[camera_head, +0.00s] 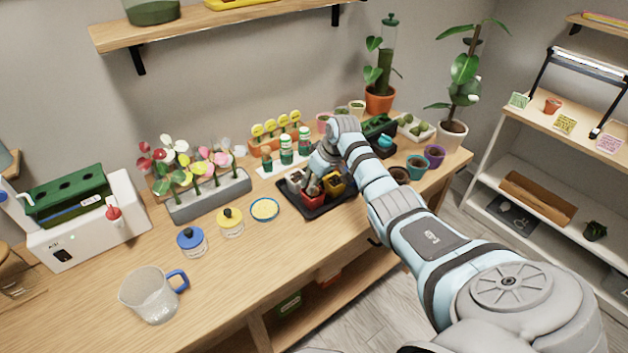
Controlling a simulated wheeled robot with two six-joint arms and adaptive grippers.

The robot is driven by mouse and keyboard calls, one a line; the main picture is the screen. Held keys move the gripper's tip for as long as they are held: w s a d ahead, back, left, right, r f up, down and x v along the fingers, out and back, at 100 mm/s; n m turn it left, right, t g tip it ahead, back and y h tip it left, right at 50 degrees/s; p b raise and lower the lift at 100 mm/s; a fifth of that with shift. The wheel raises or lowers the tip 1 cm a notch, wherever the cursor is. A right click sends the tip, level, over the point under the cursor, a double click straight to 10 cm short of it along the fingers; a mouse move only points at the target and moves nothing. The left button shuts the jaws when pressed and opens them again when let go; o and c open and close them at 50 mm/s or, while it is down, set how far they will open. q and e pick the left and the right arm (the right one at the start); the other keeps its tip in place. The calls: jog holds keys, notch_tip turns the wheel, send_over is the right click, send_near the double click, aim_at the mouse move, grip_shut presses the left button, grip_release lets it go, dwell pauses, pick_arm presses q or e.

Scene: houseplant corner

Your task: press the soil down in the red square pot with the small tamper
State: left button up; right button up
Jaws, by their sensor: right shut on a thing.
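The red square pot (314,200) stands in a black tray (318,215) near the middle of the bench, with other small square pots around it. My right gripper (316,178) reaches down over the red pot from the upper right and is shut on what seems to be the small tamper. The tamper is too small and too covered by the gripper to make out clearly. I cannot tell whether it touches the soil. The soil in the red pot is mostly hidden. My left gripper is not in view.
A yellow square pot (334,184) stands right of the red one in the tray. Bottles (286,150) stand behind. The front bench is clear around the clear jug (150,296).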

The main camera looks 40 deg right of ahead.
notch_tip(320, 180, up, 5)
jog(key=p, duration=0.5)
jog(key=shift+p, duration=0.3)
notch_tip(320, 180, up, 2)
jog(key=shift+r+p, duration=0.1)
jog(key=shift+p, duration=0.35)
